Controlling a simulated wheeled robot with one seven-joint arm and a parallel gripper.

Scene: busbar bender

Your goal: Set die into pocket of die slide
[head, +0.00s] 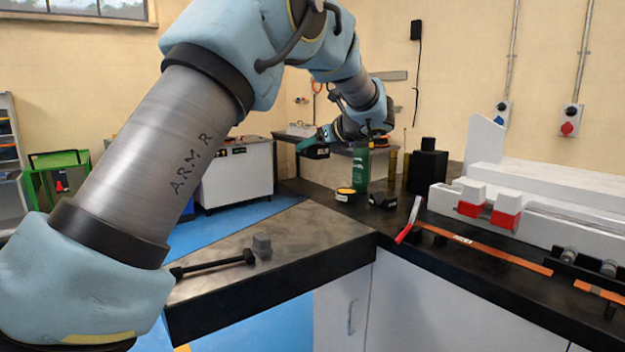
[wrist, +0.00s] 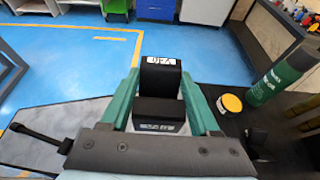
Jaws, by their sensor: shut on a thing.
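My gripper (wrist: 161,88) is shut on a black block, the die (wrist: 160,76), which sits between the two green fingers in the wrist view. The die has a tall part and a lower step, each with white lettering too small to read surely. In the head view my gripper (head: 308,148) is small, raised over the far end of the bench and pointing left, away from the machine. The white bending machine (head: 545,195) stands on the right bench with red-and-white blocks (head: 488,207) along its front. I cannot make out the die slide's pocket.
A green bottle (head: 361,171), a yellow-lidded tin (head: 346,194), a small black block (head: 382,200) and a larger black block (head: 427,168) stand on the dark bench. A red-handled tool (head: 409,220) and copper bars (head: 495,251) lie before the machine. A long-handled tool (head: 215,264) lies on the near bench.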

